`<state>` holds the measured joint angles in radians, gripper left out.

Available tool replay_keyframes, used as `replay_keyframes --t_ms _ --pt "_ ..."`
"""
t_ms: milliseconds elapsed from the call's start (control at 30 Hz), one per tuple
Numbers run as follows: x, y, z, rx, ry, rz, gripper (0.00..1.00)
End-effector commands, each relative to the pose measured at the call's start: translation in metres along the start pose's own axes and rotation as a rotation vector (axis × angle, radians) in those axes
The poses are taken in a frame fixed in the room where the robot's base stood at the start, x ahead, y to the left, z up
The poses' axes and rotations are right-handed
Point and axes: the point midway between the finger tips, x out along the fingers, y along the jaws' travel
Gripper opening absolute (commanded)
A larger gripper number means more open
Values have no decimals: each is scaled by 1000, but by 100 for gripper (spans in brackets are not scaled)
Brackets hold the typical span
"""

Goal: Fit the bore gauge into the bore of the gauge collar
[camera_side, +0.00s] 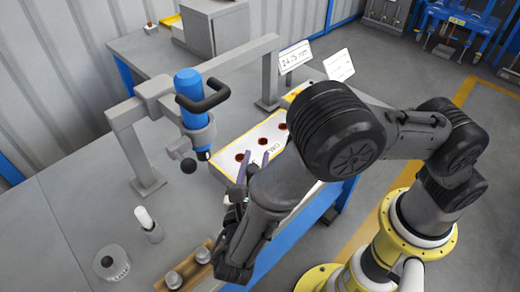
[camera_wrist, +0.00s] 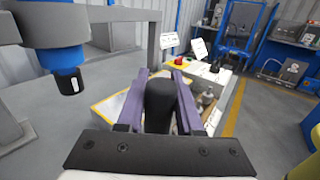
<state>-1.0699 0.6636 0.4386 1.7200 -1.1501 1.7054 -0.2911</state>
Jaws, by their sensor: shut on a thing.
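My gripper (camera_side: 254,167) has purple fingers and stands over the right part of the bench, beside the white panel. In the wrist view, my gripper (camera_wrist: 160,78) is shut on a dark, rounded upright piece (camera_wrist: 160,104). It may be the bore gauge; its lower end is hidden, and the side view does not show it clearly. A grey ring with a central hole (camera_side: 111,264), which looks like the gauge collar, sits on the bench at the lower left, well apart from my gripper. I cannot make out the ring in the wrist view.
A grey frame (camera_side: 125,115) holds a blue tool (camera_side: 188,84) with a black handle, left of my gripper. A white-topped cylinder (camera_side: 145,218) stands near the ring. A brown tray (camera_side: 212,247) holds metal parts. A white panel (camera_side: 222,165) has dark red spots. Bench left of the frame is clear.

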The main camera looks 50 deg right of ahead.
Motion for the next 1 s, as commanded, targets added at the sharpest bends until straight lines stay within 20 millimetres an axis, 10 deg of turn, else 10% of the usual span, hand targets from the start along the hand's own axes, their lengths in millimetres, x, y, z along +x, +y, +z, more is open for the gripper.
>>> replay_keyframes --t_ms 1000 --pt "1 1 -50 1 -1 -1 0"
